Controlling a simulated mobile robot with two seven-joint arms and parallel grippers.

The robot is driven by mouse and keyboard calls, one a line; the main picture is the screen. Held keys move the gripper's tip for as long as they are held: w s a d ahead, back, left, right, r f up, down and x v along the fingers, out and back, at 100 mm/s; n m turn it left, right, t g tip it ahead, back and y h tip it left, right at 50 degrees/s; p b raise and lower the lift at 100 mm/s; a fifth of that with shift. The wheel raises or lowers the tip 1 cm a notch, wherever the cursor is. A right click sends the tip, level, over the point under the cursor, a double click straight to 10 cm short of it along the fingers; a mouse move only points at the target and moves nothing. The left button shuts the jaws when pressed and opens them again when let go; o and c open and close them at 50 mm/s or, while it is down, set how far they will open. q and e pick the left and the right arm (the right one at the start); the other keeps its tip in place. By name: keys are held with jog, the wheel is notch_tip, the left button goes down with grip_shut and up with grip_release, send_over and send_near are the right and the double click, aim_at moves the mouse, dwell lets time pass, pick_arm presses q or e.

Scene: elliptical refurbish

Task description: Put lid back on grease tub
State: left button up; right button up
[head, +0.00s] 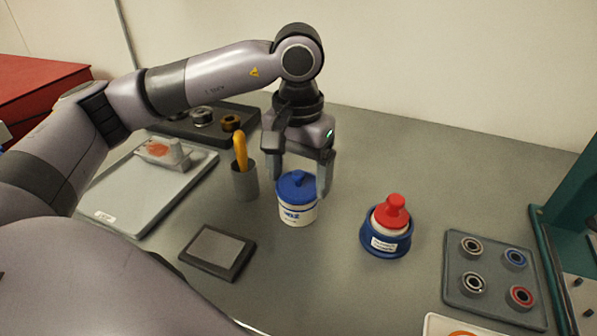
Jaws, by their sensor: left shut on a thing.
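The grease tub (298,212) is a white tub with dark lettering, standing upright near the middle of the bench. Its blue lid (291,188), with a small knob on top, is at the tub's mouth. I cannot tell whether it is fully seated. My left gripper (301,182) points down from above, one finger on each side of the lid, and is shut on it. The far finger is partly beside the lid. My right gripper is out of view.
A yellow-handled tool stands in a grey cup (245,183) left of the tub. A red-topped bottle sits in a blue holder (372,236) to the right. A dark flat pad (217,251) lies in front. A tray with several rings (487,305) is at right.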

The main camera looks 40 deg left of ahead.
pick_arm(q)
jog(key=shift+f+b, duration=0.2)
jog(key=shift+b, duration=0.35)
dwell(1.2)
dwell(0.3)
jog(key=o, duration=0.8)
jog(key=shift+o, duration=0.2)
jog(key=shift+r, duration=0.1)
jog(key=shift+r+p, duration=2.25)
jog(key=shift+r, duration=1.2)
grip_shut()
